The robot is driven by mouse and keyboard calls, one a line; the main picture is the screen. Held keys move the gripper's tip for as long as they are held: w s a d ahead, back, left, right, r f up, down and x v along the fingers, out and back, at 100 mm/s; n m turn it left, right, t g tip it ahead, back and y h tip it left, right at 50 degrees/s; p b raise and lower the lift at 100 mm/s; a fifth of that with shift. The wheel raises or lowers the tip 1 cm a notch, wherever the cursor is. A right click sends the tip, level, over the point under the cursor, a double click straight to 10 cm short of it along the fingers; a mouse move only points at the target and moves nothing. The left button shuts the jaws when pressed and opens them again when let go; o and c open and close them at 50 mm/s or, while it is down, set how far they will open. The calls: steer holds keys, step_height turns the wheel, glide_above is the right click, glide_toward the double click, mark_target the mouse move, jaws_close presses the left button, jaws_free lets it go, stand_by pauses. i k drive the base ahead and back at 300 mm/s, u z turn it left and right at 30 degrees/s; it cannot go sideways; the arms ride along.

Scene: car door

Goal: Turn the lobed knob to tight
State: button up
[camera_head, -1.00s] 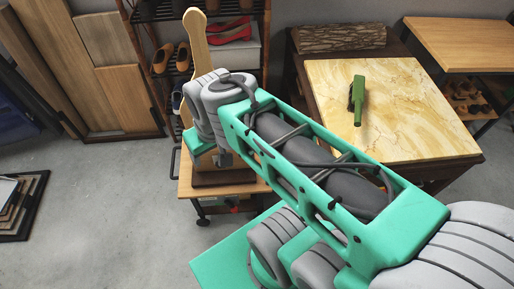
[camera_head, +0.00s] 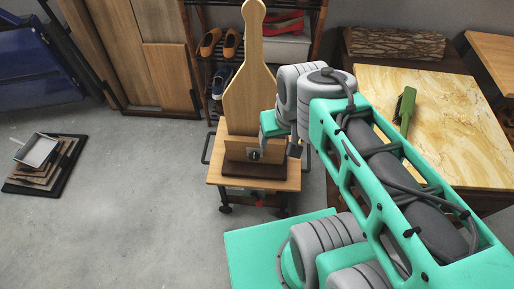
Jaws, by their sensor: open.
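A tall wooden paddle-shaped board (camera_head: 252,85) stands upright on a dark base on a small wheeled cart. Low on its front is a small silver-and-dark fitting, apparently the lobed knob (camera_head: 254,154); its lobes and any marking are too small to read. My gripper (camera_head: 295,150) shows only as a small dark part below my grey and green wrist, just right of the knob and apart from it in the picture. Its jaws are mostly hidden, and nothing is seen held in it.
The wooden cart (camera_head: 225,174) has a handle at its left. A marble-topped table (camera_head: 455,130) with a green tool (camera_head: 405,108) stands right. A shoe rack (camera_head: 215,75) is behind. Floor at left is clear up to a stack of trays (camera_head: 40,160).

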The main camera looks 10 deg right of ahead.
mark_target(255, 156)
steer(key=z, duration=1.2)
steer(key=k, duration=1.25)
steer(key=u, duration=1.7)
steer(key=i, duration=0.5)
steer(key=u, duration=0.05)
